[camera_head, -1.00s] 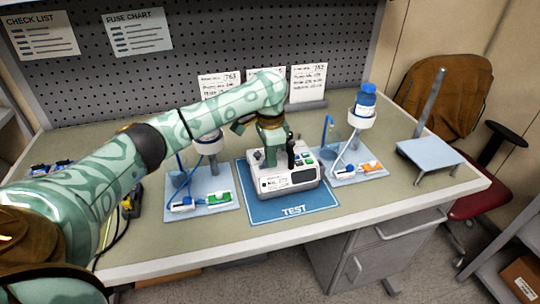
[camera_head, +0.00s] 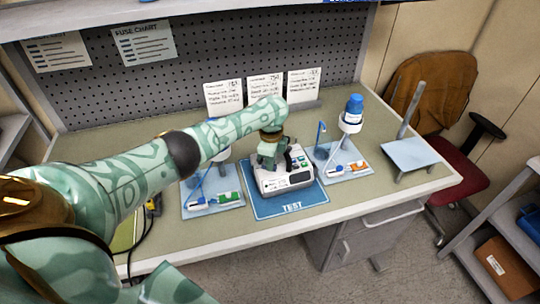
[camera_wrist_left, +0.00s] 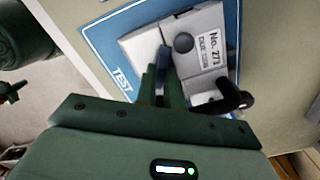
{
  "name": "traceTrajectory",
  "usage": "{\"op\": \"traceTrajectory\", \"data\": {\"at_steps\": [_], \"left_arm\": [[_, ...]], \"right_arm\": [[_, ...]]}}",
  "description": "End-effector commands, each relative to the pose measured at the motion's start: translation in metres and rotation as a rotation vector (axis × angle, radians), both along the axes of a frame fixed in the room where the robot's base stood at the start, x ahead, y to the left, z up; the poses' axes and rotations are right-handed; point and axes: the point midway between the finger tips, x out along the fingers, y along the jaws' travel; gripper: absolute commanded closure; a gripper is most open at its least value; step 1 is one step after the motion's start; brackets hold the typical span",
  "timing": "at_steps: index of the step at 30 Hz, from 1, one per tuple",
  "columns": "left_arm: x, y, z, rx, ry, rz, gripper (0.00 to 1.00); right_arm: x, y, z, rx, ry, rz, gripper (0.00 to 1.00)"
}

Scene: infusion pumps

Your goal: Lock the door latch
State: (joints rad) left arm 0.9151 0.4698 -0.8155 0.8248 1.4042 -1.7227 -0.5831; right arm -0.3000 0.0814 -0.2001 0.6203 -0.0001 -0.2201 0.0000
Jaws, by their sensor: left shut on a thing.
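The white infusion pump (camera_head: 284,182) stands on the blue TEST mat (camera_head: 262,209) in the middle of the bench. My right gripper is out of view.
Light blue trays with pump fittings stand left (camera_head: 226,203) and right (camera_head: 346,172) of the mat. A blue-capped bottle (camera_head: 352,112) stands at the right, near an empty stand (camera_head: 409,154). Paper cards (camera_head: 265,90) lean along the back. The bench front is mostly clear.

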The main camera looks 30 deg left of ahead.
Motion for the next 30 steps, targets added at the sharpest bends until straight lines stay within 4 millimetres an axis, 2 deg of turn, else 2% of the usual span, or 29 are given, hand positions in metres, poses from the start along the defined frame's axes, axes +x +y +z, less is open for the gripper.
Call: {"op": "traceTrajectory", "data": {"at_steps": [18, 30], "left_arm": [[0.0024, -0.0012, 0.0003, -0.004, -0.002, -0.581, 1.0], [0.0031, -0.0013, 0.0001, -0.004, -0.002, -0.872, 1.0]], "right_arm": [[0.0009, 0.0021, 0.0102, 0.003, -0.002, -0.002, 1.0], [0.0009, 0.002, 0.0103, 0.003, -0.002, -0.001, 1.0]]}}
